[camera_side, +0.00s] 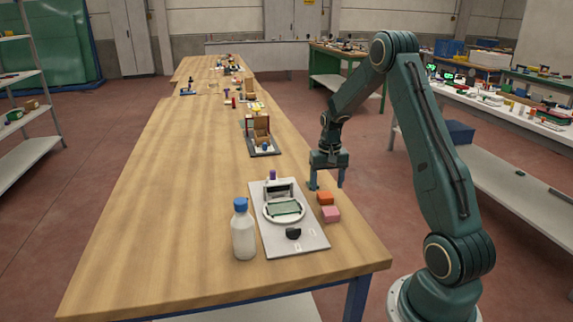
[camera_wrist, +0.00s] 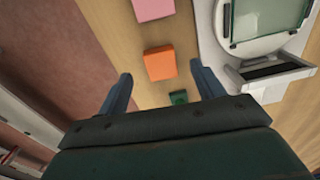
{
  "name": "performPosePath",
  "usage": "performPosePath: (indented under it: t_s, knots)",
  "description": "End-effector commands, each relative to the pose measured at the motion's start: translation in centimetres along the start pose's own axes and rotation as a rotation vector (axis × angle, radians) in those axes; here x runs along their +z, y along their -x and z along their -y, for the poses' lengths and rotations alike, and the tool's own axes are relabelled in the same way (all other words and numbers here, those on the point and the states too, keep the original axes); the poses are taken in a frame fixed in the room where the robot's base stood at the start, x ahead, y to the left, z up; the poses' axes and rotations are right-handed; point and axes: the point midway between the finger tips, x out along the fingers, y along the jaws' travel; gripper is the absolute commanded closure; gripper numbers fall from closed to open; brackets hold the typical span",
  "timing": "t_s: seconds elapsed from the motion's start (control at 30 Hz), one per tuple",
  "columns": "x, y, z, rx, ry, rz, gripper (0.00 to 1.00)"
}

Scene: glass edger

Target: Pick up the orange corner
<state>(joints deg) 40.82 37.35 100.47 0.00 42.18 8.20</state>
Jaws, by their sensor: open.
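The orange corner (camera_side: 325,198) is a small orange block on the wooden table, at the right edge of the white board. In the wrist view the orange corner (camera_wrist: 160,63) lies just beyond my fingertips, between their lines and apart from both. A pink block (camera_side: 331,214) lies close to it on the near side; the pink block also shows at the top of the wrist view (camera_wrist: 153,9). My gripper (camera_side: 327,185) is open and empty, above the table on the far side of the orange corner. Its two blue fingers show in the wrist view (camera_wrist: 164,82).
The white board (camera_side: 308,241) carries a round plate with a green-framed glass (camera_side: 284,208) and a black piece (camera_side: 293,233). A bottle with a blue cap (camera_side: 243,231) stands left of it. A small green block (camera_wrist: 179,97) lies near my right finger. The table's left side is clear.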

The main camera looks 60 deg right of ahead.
Motion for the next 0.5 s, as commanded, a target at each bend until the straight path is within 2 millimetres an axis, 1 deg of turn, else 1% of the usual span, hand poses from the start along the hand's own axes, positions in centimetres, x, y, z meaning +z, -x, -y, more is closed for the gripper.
performPosePath:
  t_s: [0.3, 0.4, 0.5]
  knots:
    - [0.1, -3.6, 0.0, 0.0, 0.0, 0.003, 0.33]
    - [0.1, -4.3, 0.0, 0.0, 0.0, 0.002, 0.33]
    - [0.1, -4.6, 0.0, 0.0, 0.0, 0.0, 0.33]
